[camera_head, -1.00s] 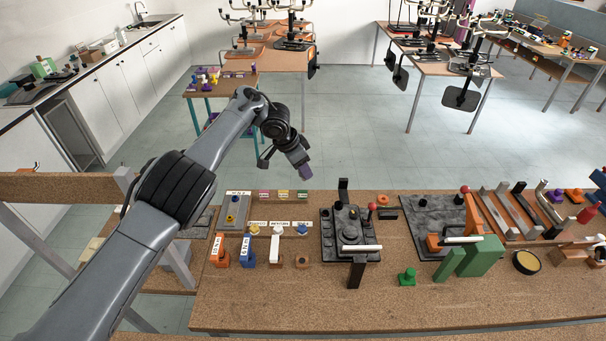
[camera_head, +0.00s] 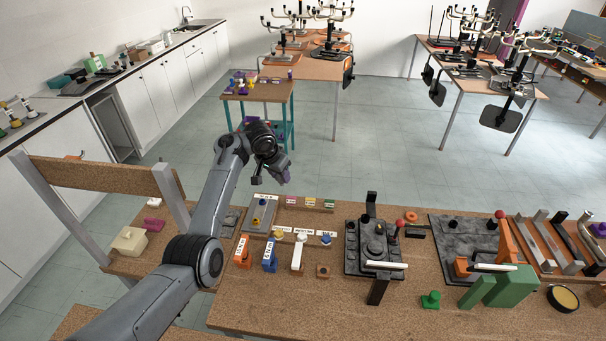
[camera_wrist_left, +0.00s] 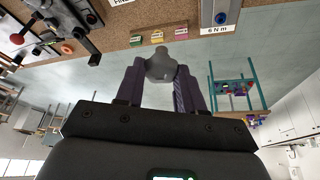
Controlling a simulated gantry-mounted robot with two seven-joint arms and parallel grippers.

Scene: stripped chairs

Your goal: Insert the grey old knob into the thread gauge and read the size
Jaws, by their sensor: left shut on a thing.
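My left gripper (camera_head: 283,176) has purple fingers and is in the air beyond the bench's back edge in the head view. In the left wrist view the gripper (camera_wrist_left: 161,75) is shut on a grey knob (camera_wrist_left: 160,65), with one finger on each side. The knob cannot be made out clearly in the head view. A wooden strip with pink, yellow and green labels (camera_head: 310,204) lies along the bench's back edge; it may be the thread gauge, but its markings are too small to read. It also shows in the left wrist view (camera_wrist_left: 158,38). My right gripper is out of view.
Orange, blue and white holders (camera_head: 269,258) stand in front. A dark fixture (camera_head: 372,245) with a red-balled lever is to the right. A green knob (camera_head: 430,299) stands on bare bench (camera_head: 330,310).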

